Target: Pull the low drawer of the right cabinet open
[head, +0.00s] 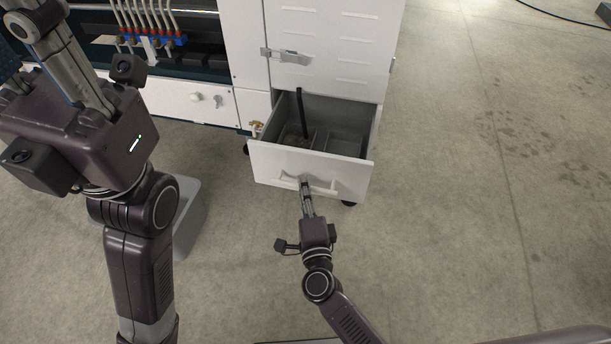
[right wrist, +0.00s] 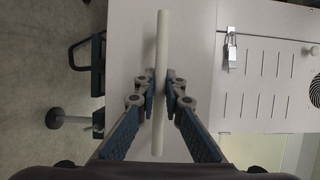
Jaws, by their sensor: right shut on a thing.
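The low drawer (head: 270,165) of the white right cabinet (head: 345,30) stands pulled out in the head view, and its inside with dividers shows. Its pale bar handle (head: 325,189) is on the drawer front. My right gripper (head: 304,184) is at the handle. In the right wrist view the fingers (right wrist: 161,97) are closed on the handle bar (right wrist: 163,45) from both sides. My left arm is at the left of the head view, raised over the floor; its fingertips are out of the frame.
A dark upright rod (head: 301,115) stands in the drawer. A latch (head: 285,55) is on the cabinet door above. A grey bin (head: 188,215) stands on the floor, partly behind my left arm.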

